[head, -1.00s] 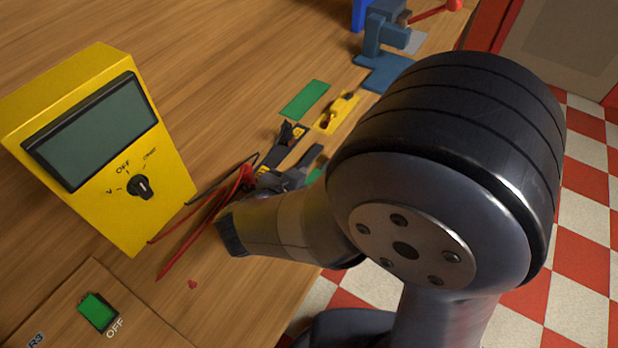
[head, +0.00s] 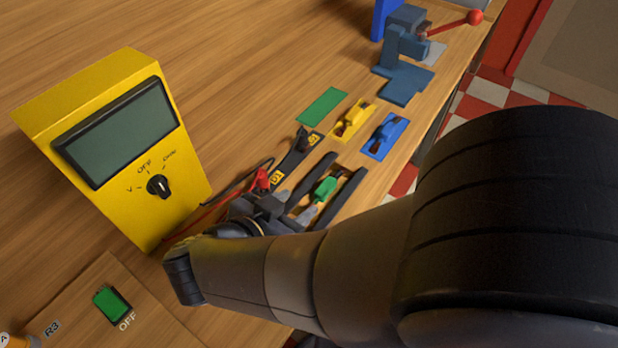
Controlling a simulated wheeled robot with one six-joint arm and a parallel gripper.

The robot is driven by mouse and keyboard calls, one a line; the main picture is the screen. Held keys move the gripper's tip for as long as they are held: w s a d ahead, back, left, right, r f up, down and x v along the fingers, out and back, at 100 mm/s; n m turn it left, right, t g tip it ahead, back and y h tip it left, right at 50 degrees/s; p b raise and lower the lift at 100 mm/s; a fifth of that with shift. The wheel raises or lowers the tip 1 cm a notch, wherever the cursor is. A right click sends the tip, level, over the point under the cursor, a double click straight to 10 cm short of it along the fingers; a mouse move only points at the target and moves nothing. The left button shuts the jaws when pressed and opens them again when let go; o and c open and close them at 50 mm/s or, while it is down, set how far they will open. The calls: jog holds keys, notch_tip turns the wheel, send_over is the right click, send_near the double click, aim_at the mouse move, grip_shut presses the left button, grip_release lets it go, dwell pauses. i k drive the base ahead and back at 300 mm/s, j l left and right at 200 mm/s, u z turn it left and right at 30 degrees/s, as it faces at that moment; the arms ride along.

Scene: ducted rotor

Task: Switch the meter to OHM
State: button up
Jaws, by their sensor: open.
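The yellow meter (head: 185,205) stands upright at the left, with a blank grey screen. Its black dial knob (head: 158,187) sits below the screen, with labels V, OFF and one at the upper right too small to read surely. I cannot tell for certain which label the knob points to. My gripper (head: 348,163) is open, to the right of the meter and apart from it. Its two dark fingers point up and right. A green piece (head: 325,190) shows between them; I see no contact. My wrist hides part of the bench in front.
A red and a black lead (head: 215,208) lie beside the meter. A green plate (head: 322,106), a yellow piece (head: 353,122), a blue piece (head: 384,137) and a blue press (head: 405,75) with red-knobbed lever stand beyond. A green OFF switch (head: 112,306) is on the front panel.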

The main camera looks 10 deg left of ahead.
aim_at(157, 184)
jog(key=u, duration=2.15)
jog(key=l+u, duration=0.7)
jog(key=l, duration=0.25)
